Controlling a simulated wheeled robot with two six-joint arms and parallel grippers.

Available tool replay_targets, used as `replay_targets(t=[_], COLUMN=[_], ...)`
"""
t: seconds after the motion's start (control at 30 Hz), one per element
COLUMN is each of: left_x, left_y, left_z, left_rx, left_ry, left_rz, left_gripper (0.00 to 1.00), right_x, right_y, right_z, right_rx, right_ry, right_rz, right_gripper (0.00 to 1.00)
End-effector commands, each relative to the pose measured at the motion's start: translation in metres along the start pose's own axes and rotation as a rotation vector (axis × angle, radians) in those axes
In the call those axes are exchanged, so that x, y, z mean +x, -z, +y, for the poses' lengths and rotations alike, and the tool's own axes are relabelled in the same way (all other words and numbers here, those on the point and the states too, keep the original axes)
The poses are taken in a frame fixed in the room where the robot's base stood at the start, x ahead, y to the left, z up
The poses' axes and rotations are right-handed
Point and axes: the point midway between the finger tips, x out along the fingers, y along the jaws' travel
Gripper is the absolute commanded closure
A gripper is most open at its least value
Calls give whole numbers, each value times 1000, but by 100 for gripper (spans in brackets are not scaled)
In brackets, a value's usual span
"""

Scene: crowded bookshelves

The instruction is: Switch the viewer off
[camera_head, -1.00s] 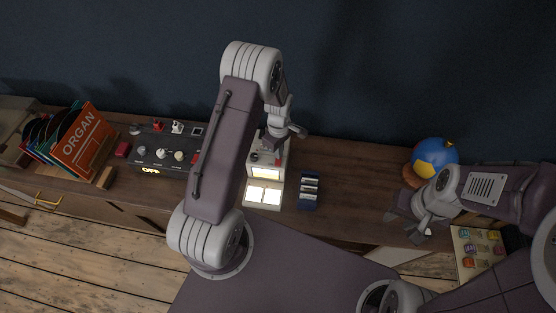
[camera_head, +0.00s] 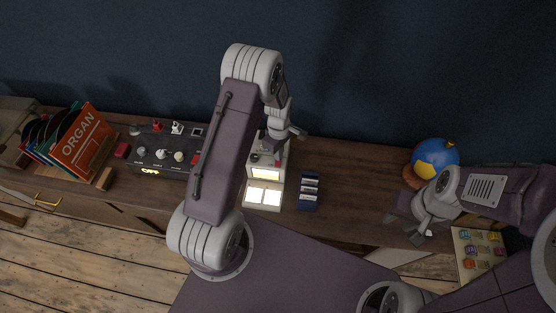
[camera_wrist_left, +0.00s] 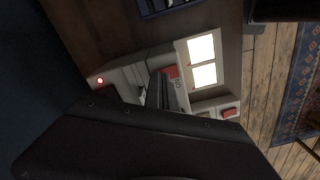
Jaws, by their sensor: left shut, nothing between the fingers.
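The viewer (camera_head: 276,174) is a cream box behind my left arm in the head view, with lit white panels on its front. The wrist view shows its two bright panels (camera_wrist_left: 202,60), a red part (camera_wrist_left: 171,72) beside them and a glowing red light (camera_wrist_left: 100,81) on its far part. My left gripper (camera_head: 285,137) is over the back of the viewer, shut and empty. In the wrist view its fingers (camera_wrist_left: 164,92) are close beside the red part; I cannot tell if they touch. My right gripper (camera_head: 415,222) is far right of the viewer, near the shelf's front edge.
A dark control box (camera_head: 160,157) with knobs and a lit OFF sign stands left of the viewer. A small blue rack (camera_head: 309,190) is just right of it. Farther out are record sleeves (camera_head: 80,145) and a blue-yellow ball (camera_head: 436,157). The shelf (camera_head: 355,185) is clear between rack and ball.

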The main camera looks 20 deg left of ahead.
Motion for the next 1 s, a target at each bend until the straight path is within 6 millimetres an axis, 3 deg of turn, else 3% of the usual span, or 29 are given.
replay_targets(t=[0.6, 1.0], left_x=[-65, -65], left_y=[0, 0], left_z=[0, 0], left_rx=[0, 0], left_ry=[-1, -1], left_rz=[1, 0], left_gripper=[100, 100], right_x=[-54, -54], right_y=[6, 6], right_z=[-1, -1], right_rx=[0, 0], right_ry=[0, 0], right_rz=[0, 0], right_gripper=[64, 64])
